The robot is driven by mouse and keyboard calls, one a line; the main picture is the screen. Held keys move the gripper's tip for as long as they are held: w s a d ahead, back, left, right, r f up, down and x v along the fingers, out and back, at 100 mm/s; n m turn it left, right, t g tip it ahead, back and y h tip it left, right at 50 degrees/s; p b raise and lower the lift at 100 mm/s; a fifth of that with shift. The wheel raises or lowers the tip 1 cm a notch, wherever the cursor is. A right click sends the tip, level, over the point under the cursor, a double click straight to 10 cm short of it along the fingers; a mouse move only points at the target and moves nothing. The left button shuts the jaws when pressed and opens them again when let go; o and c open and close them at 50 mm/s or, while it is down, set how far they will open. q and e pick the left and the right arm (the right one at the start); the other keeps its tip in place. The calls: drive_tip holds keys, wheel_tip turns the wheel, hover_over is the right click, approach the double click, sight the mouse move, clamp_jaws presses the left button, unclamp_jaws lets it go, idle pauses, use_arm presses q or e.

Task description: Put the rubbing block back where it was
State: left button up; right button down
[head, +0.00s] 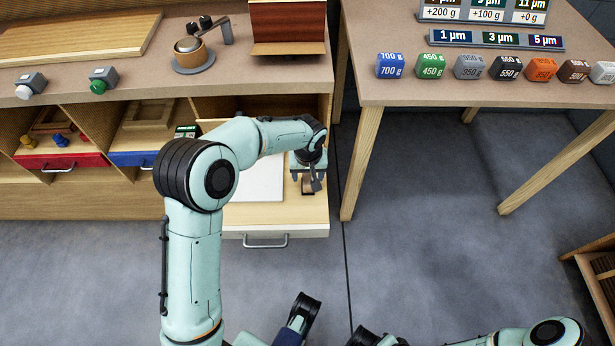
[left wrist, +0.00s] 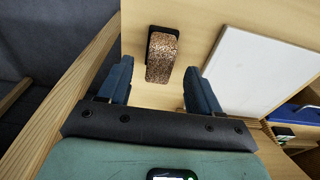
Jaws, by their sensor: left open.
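The rubbing block (left wrist: 161,57), a speckled cork-brown block on a dark base, lies on the wooden floor of an open drawer (head: 262,227). It shows small and dark in the head view (head: 308,186), partly under my gripper. My left gripper (head: 308,173) is over the right part of the drawer. In the left wrist view the left gripper (left wrist: 157,72) is open, its two blue fingers on either side of the block with gaps between. Dark parts of my own body show at the bottom of the head view; I cannot make out my right gripper among them.
A white panel (head: 262,178) lies in the drawer left of the block. The drawer's wooden side wall (left wrist: 72,100) runs close to the gripper. A bench (head: 130,68) is above the drawer. A second table (head: 400,95) with coloured weight blocks stands to the right.

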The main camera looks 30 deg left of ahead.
use_arm(q)
wheel_tip(320, 180, up, 8)
drive_tip(key=p, duration=0.1)
drive_tip(key=shift+s+d+r, duration=0.25)
drive_tip(key=shift+s+d, duration=0.05)
drive_tip(key=shift+s, duration=0.15)
use_arm(e)
drive_tip(key=s+r, duration=0.1)
drive_tip(key=s+a+r+g, duration=0.1)
drive_tip(key=shift+s+a+r, duration=0.15)
drive_tip(key=shift+s, duration=0.25)
use_arm(q)
drive_tip(key=shift+p, duration=0.3)
